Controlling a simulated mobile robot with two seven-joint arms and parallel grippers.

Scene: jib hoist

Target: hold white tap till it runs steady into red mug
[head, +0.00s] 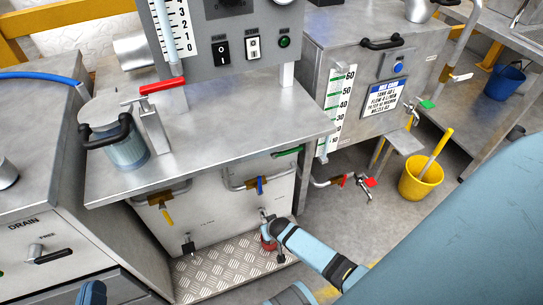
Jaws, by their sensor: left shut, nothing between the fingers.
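My left gripper (268,219) is at the front of the low pale cabinet under the bench. It is shut, with its tips at a small tap, probably the white tap, which the gripper mostly hides. I cannot tell whether it touches the tap. A red mug (267,243) is just below, on or just above the tread-plate step, and largely hidden by my gripper and wrist. No stream of water can be made out. My right gripper is not in view.
A black tap (188,246) is farther left on the cabinet. The steel bench (220,130) overhangs it, with a jug (125,148) and a red lever (162,86) above. The tread-plate step (215,270) has bare room left of the mug. A yellow bucket (420,180) stands right.

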